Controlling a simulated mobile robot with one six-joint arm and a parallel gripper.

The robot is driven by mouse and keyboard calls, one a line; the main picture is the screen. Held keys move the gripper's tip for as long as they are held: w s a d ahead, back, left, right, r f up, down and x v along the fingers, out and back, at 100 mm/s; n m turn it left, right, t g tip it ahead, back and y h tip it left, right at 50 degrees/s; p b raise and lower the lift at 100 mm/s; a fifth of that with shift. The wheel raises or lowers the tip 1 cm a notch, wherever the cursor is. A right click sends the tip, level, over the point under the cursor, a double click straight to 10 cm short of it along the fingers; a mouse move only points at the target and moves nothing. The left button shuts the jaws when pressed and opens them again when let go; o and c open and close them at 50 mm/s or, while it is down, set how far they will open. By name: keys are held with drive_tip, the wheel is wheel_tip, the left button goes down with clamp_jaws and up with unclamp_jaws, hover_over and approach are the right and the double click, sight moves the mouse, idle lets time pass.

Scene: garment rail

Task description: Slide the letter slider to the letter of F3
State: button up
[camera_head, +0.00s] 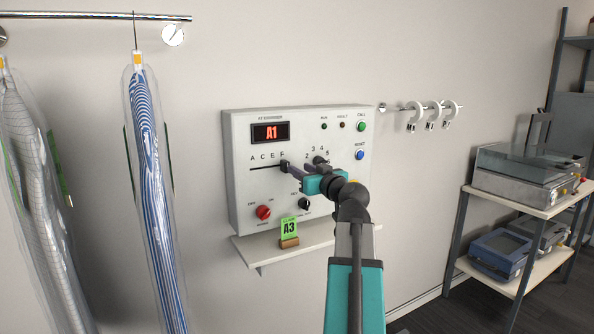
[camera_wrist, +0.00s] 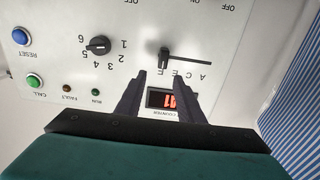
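The letter slider is a dark knob (camera_wrist: 164,58) at the F end of its slot, beside the letters A, C, E, F on the white control panel (camera_head: 237,200). In the head view the knob (camera_head: 284,166) is at the slot's right end. The red display (camera_head: 270,132) reads A1. My gripper (camera_wrist: 162,76) is open, its two dark fingers apart and pointing at the panel. In the wrist view, which is upside down, the knob lies between and just beyond the fingertips. I cannot tell whether they touch it.
A numbered dial (camera_wrist: 98,46) sits beside the slider. A red knob (camera_head: 263,212) and a black knob (camera_head: 305,203) are below. A green A3 tag (camera_head: 289,228) stands on the small shelf (camera_head: 262,250). Bagged garments (camera_head: 150,180) hang at left; a rack (camera_head: 520,200) stands at right.

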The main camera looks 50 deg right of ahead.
drive_tip(key=v, duration=0.6)
drive_tip(key=shift+b, duration=0.35)
drive_tip(key=shift+s+f, duration=0.1)
drive_tip(key=shift+s, duration=0.05)
